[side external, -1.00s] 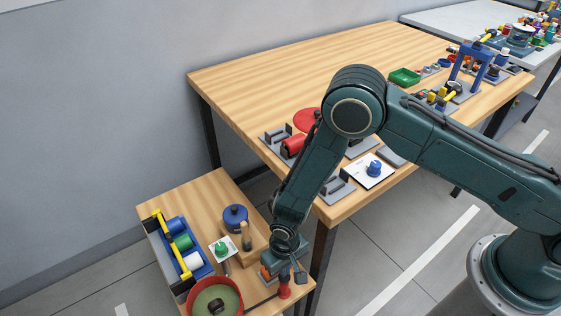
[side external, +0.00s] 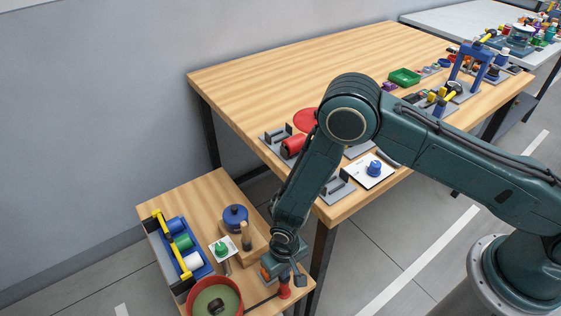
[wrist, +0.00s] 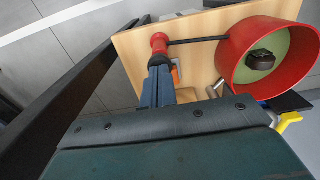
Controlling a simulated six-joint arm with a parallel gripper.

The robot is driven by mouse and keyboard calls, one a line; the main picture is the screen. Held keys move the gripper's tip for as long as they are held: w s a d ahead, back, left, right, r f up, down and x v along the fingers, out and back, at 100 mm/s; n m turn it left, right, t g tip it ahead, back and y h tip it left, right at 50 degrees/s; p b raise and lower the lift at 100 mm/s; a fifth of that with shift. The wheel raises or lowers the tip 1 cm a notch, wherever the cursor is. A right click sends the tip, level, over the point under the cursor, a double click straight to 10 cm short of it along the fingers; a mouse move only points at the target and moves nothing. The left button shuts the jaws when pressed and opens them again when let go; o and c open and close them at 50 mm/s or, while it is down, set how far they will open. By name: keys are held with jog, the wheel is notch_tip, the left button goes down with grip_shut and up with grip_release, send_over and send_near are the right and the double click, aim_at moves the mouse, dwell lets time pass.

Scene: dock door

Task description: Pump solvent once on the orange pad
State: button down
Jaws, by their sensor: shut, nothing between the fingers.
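A red pump-like piece (side external: 284,290) stands at the front right of the low wooden table, with a thin black rod running from it toward a red round dish. In the wrist view the red piece (wrist: 159,43) lies just beyond my fingertips. My gripper (wrist: 160,62) is shut and points at it; it looks very close or touching, but I cannot tell which. A small orange patch (wrist: 176,73) shows beside the fingers, mostly hidden by them; orange (side external: 265,273) also shows beside my gripper in the side view. I cannot tell for certain that it is the pad.
The red dish (wrist: 232,62) has a green inside and a dark knob. The higher bench (side external: 250,85) rises behind my arm.

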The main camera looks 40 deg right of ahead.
jog(key=shift+f, duration=0.8)
jog(key=shift+r, duration=1.45)
notch_tip(320, 180, up, 6)
dwell(1.0)
